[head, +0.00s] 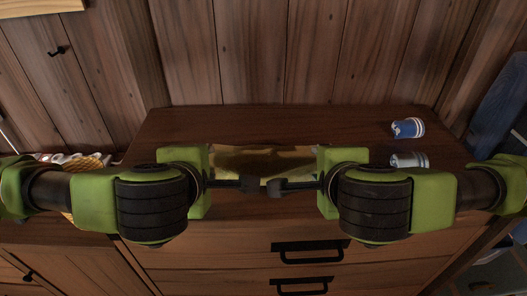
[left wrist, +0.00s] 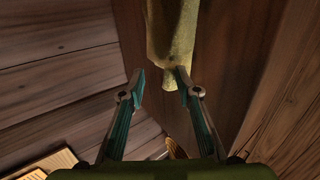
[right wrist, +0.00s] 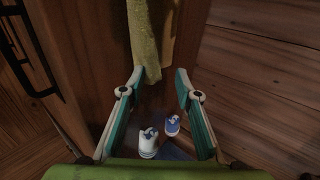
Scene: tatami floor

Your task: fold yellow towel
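The yellow towel (head: 262,163) lies at the middle of the wooden dresser top, partly hidden behind my grippers in the head view. My left gripper (head: 248,183) and right gripper (head: 277,187) point at each other, close together in front of it. In the left wrist view the towel (left wrist: 172,40) runs down to between the open fingertips (left wrist: 157,72), nearer the right finger. In the right wrist view a narrow part of the towel (right wrist: 146,40) reaches the open fingertips (right wrist: 160,73), beside the left finger. Neither gripper is closed on it.
A yellow woven basket (head: 95,160) is at the left, partly hidden by my arm. A plank wall stands behind. Drawers with black handles (head: 310,246) are below.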

